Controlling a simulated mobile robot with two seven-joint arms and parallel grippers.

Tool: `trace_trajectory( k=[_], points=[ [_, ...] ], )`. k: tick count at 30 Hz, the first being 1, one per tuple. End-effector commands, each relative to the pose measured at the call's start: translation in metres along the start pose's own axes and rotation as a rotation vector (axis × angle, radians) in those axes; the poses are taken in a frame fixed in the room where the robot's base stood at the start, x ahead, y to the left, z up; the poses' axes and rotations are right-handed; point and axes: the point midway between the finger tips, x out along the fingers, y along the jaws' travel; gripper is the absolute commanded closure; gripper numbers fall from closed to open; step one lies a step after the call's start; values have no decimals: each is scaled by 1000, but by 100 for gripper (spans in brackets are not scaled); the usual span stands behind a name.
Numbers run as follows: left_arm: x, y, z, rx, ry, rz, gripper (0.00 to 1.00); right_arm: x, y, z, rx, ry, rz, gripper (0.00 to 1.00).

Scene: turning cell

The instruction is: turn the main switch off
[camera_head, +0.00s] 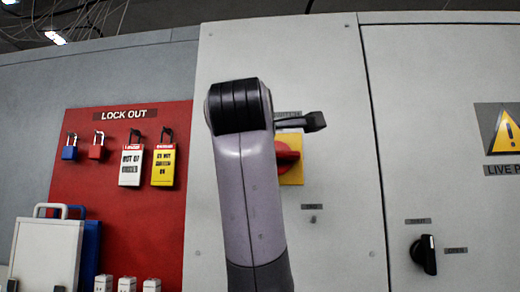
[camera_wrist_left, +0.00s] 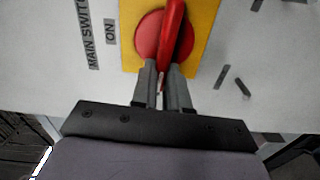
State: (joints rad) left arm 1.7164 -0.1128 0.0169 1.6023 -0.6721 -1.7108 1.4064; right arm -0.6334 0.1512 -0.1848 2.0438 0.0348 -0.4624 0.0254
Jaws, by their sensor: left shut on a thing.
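The main switch is a red rotary knob (camera_wrist_left: 150,38) with a raised red handle (camera_wrist_left: 173,28) on a yellow plate (camera_wrist_left: 208,18). In the left wrist view the fingers of my left gripper (camera_wrist_left: 162,88) are shut on the near end of the handle. The handle lies crosswise to the direction of the ON label (camera_wrist_left: 110,31), which sits beside the plate. In the head view the yellow plate (camera_head: 292,177) and red knob (camera_head: 288,154) are partly hidden behind my arm, and the gripper's fingers cannot be made out. My right gripper is not in view.
A red lockout board (camera_head: 120,230) at left holds padlocks and tags. A white case (camera_head: 45,255) stands at lower left. A black rotary switch (camera_head: 424,254) and a yellow warning sign (camera_head: 505,133) are on the right cabinet door. The panel between them is clear.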

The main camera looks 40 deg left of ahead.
Motion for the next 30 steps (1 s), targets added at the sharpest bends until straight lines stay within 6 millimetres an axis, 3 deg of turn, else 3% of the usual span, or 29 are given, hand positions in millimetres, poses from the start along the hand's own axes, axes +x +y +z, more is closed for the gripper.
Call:
trace_trajectory(
  k=[21, 22, 24, 30],
  points=[
    [0, 0, -2, -76, 3, 6, 100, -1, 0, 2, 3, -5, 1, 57],
    [0, 0, -2, -76, 3, 6, 76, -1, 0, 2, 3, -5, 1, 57],
    [0, 0, -2, -75, 2, 6, 60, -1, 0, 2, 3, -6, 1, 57],
    [0, -1, -1, -72, 1, 3, 60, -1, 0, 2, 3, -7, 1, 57]
  ],
)
